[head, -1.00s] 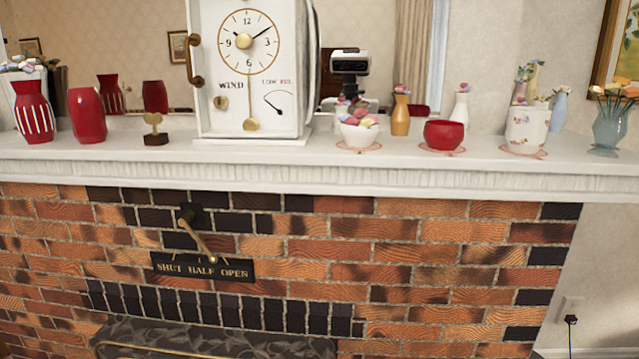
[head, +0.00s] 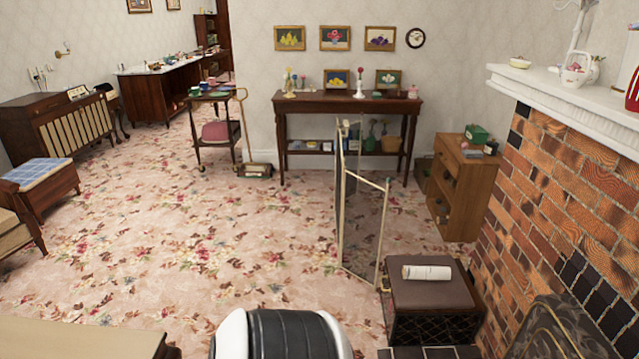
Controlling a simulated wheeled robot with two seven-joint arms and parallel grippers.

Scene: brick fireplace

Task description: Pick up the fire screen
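The fire screen (head: 366,222) stands upright on the carpet right of the middle of the head view. It has thin pale-gold frames around dark, see-through panels, which stand at an angle to each other. Its near lower corner is close to a brown-topped box (head: 428,292), and I cannot tell if they touch. Neither of my grippers shows in the head view, so nothing is seen at the screen.
The brick fireplace (head: 565,200) with its white mantel is on the right. A small wooden cabinet (head: 462,190) and a dark console table (head: 345,105) stand behind the screen. A white roll (head: 427,272) lies on the box. Flowered carpet (head: 230,225) is open to the left.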

